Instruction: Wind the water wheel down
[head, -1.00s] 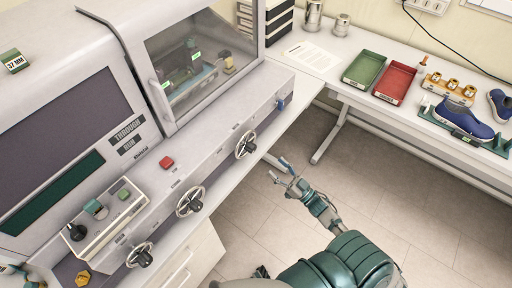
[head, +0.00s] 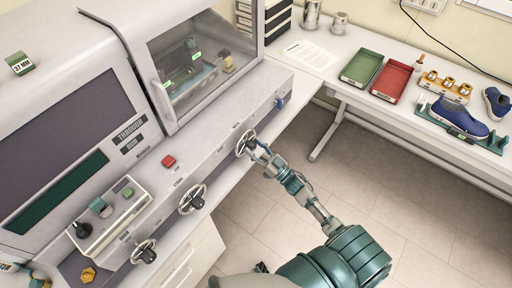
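Three spoked handwheels sit along the sloping front panel of the grey machine: a right one (head: 241,143), a middle one (head: 193,199) and a left one (head: 144,252). Their labels are too small to read, so I cannot tell which is the water wheel. My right gripper (head: 254,147) is at the right side of the right wheel, overlapping its rim. Whether its fingers are closed on the rim or handle is too small to tell. A teal and grey piece at the bottom left corner appears to be part of my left arm; its fingers cannot be made out.
A control box (head: 112,217) with a black knob and a red button (head: 169,160) are on the machine. A glass-fronted chamber (head: 200,65) stands above the right wheel. A side table holds a green tray (head: 362,68), a red tray (head: 391,82) and blue shoes (head: 461,117). Open floor lies between.

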